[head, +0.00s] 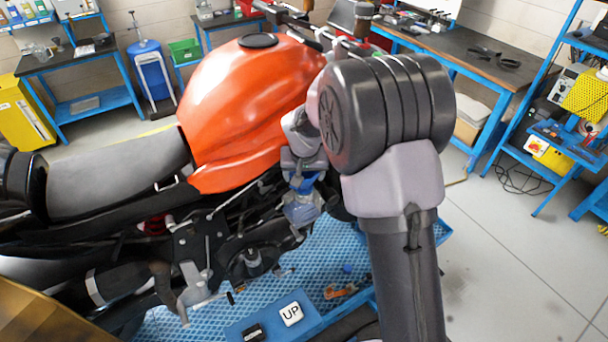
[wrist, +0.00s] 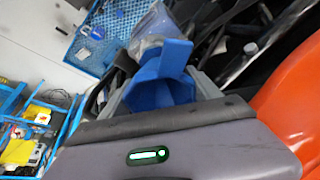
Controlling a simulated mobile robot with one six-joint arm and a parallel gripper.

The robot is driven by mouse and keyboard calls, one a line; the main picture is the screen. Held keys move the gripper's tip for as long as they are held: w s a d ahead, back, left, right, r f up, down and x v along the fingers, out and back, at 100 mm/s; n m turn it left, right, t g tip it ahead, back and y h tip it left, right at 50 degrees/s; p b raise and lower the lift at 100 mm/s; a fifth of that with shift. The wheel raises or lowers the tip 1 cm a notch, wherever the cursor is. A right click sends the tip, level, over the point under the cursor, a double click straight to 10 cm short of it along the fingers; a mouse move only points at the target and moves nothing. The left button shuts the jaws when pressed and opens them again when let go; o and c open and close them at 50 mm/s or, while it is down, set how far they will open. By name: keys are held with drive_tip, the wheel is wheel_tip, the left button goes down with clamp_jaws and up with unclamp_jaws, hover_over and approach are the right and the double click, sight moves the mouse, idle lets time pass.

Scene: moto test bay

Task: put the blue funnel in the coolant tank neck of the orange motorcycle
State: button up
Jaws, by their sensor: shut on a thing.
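The blue funnel (wrist: 163,85) shows in the wrist view between the two grey fingers of my gripper (wrist: 160,74), which is shut on it. In the head view my gripper (head: 303,168) is mostly hidden behind my arm, beside the orange motorcycle (head: 240,95). A translucent bluish-white part (head: 301,209), which looks like the coolant tank, is just below the gripper. It also shows just beyond the funnel in the wrist view (wrist: 154,22). Its neck is hidden, and I cannot tell whether the funnel touches it.
The orange fuel tank (wrist: 292,105) is close at the right of the wrist view. Dark frame tubes and cables lie near the fingers. The blue lift platform (head: 330,250) is below, with small tools on it. Grey floor (head: 500,260) is clear at the right.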

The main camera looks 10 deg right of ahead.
drive_tip(key=shift+f, duration=0.25)
drive_tip(key=shift+f+b, duration=0.25)
drive_tip(key=shift+b, duration=0.35)
drive_tip(key=shift+r, duration=0.1)
drive_tip(key=o, duration=1.4)
drive_tip(key=shift+o, duration=0.2)
